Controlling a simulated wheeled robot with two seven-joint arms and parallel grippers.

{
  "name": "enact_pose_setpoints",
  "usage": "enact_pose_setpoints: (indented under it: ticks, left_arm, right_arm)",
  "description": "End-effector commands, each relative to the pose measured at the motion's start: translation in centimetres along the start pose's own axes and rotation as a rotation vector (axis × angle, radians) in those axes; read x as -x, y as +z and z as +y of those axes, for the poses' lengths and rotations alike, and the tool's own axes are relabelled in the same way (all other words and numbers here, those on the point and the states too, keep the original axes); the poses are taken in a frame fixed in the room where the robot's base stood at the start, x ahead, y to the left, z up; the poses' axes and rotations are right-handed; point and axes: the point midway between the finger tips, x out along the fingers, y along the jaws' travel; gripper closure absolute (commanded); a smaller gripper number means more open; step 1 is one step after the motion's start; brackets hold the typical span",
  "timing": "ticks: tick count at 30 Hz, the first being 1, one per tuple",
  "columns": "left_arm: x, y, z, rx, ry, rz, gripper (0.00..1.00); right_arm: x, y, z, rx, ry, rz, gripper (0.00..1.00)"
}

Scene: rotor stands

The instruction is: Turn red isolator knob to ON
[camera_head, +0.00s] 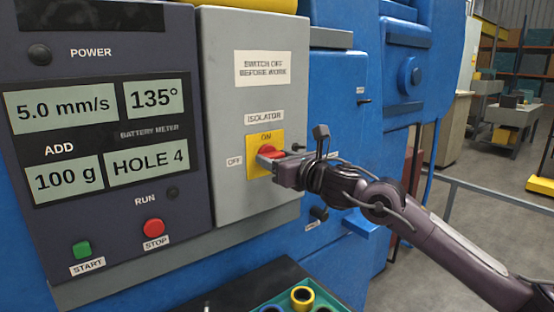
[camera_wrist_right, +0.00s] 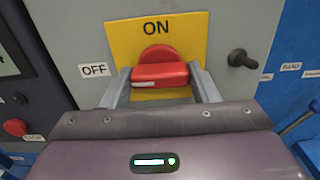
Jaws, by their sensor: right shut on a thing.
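The red isolator knob (camera_head: 269,151) sits on a yellow plate (camera_head: 255,169) on the grey isolator box, with ON printed above and OFF at its left. In the right wrist view the knob (camera_wrist_right: 160,75) has its grip bar lying level, with a white mark at the bar's left end, on the OFF side. My right gripper (camera_head: 270,159) is at the knob, its fingers on the left and right ends of the bar, shut on it. The fingers hide part of the knob in the head view. My left gripper is not in view.
A dark panel (camera_head: 100,222) with displays, a green START button (camera_head: 82,250) and a red STOP button (camera_head: 153,228) stands left of the grey box (camera_head: 225,90). A black toggle (camera_wrist_right: 243,60) sticks out right of the knob. A green tray (camera_head: 330,303) with ringed parts lies below.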

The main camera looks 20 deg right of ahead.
Motion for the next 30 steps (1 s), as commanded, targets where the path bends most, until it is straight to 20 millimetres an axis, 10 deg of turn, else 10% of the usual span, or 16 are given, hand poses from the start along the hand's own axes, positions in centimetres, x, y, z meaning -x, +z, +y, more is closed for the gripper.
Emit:
enact_pose_setpoints:
  ticks: [30]
  left_arm:
    - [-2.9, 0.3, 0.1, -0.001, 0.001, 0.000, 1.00]
  right_arm:
    - [0.0, -0.2, -0.1, -0.776, -0.001, 0.001, 0.68]
